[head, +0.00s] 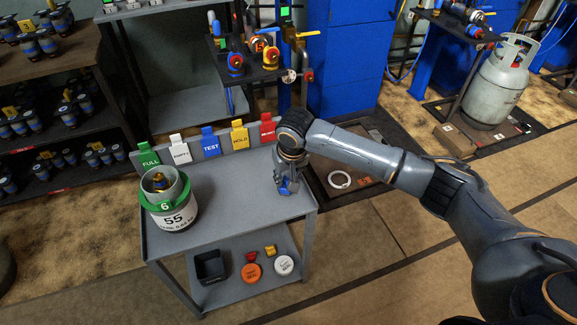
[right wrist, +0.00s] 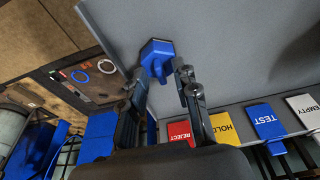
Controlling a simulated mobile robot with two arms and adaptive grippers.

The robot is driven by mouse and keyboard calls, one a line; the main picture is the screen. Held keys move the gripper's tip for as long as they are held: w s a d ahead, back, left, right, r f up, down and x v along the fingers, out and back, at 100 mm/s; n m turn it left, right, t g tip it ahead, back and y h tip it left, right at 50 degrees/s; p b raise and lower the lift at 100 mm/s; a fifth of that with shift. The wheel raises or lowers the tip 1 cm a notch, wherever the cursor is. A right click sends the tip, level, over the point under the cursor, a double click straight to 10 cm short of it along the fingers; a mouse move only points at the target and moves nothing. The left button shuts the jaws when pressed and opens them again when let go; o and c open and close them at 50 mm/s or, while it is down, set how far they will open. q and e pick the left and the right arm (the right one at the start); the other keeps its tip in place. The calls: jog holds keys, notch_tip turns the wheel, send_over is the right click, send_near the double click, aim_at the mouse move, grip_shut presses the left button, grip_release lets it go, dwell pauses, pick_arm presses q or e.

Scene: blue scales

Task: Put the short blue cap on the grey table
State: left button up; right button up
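The grey table (head: 230,188) stands in the middle of the head view; its grey top also fills the upper right of the right wrist view (right wrist: 235,50). My right gripper (head: 286,182) is low over the table's right end. In the right wrist view, its two fingers (right wrist: 160,72) are partly closed around the short blue cap (right wrist: 157,50), with the cap between the tips. The cap shows as a small blue patch under the gripper in the head view (head: 289,187). I cannot tell whether the cap touches the table top. My left gripper is out of view.
A white and green cylinder (head: 173,215) stands at the table's left end. Coloured sign cards (head: 210,141) line the back edge. The lower shelf holds a black bin (head: 210,267), an orange disc (head: 251,273), a white disc (head: 284,265) and small red and yellow pieces. The table's middle is clear.

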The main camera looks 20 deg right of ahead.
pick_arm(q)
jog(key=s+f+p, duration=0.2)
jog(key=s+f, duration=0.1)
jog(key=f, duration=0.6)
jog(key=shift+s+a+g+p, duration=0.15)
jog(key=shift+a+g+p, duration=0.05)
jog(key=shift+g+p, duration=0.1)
pick_arm(e)
jog(key=v, duration=1.2)
jog(key=shift+f, duration=0.1)
